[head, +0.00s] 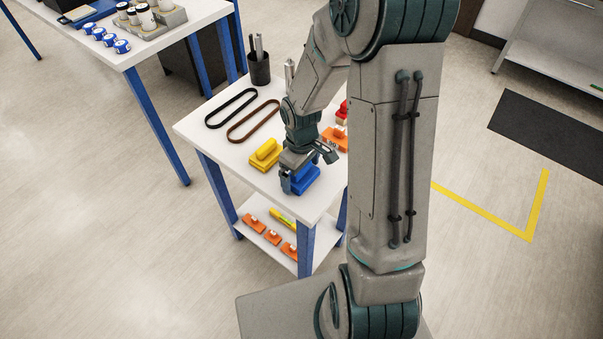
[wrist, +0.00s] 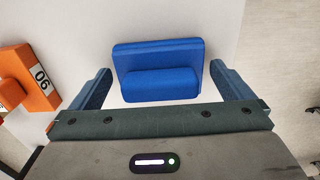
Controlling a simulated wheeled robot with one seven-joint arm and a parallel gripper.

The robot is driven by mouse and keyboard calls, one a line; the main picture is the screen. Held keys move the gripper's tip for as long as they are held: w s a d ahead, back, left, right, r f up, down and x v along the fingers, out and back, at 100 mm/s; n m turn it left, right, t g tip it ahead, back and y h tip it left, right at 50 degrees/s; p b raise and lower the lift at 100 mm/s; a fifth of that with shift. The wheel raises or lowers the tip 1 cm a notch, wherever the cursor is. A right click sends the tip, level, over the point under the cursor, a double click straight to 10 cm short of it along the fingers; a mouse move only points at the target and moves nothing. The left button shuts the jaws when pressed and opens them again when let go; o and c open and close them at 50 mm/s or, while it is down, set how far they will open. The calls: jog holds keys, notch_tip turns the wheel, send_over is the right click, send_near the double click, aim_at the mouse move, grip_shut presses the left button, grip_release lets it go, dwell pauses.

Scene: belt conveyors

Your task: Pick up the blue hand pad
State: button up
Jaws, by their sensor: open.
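The blue hand pad (head: 304,180) lies on the white top of a small table, near its front corner. In the wrist view the blue hand pad (wrist: 158,68) shows whole, a flat base with a raised grip block. My gripper (head: 304,176) is right at the pad, its body partly covering it in the head view. In the wrist view my gripper (wrist: 160,88) is open, one finger on each side of the pad, with white table visible between each finger and the pad. The head view does not show how high the fingertips are.
A yellow pad (head: 265,154) lies close to the left of the blue one. Two belt loops (head: 243,113) and a dark cup (head: 259,67) stand farther back. Orange pieces (head: 272,237) lie on the lower shelf.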

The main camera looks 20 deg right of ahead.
jog(key=shift+f, duration=0.25)
jog(key=c, duration=0.8)
jog(key=shift+r, duration=0.2)
notch_tip(320, 180, up, 4)
jog(key=s+a+r, duration=0.2)
jog(key=s, duration=0.1)
jog(key=s+a+r, duration=0.1)
jog(key=s+r, duration=0.1)
jog(key=s, duration=0.2)
jog(key=s+a+r+b, duration=0.1)
jog(key=s+a+r, duration=0.1)
jog(key=s, duration=0.1)
jog(key=shift+s+a+r, duration=0.15)
jog(key=shift+a+r, duration=0.2)
jog(key=shift+o, duration=0.4)
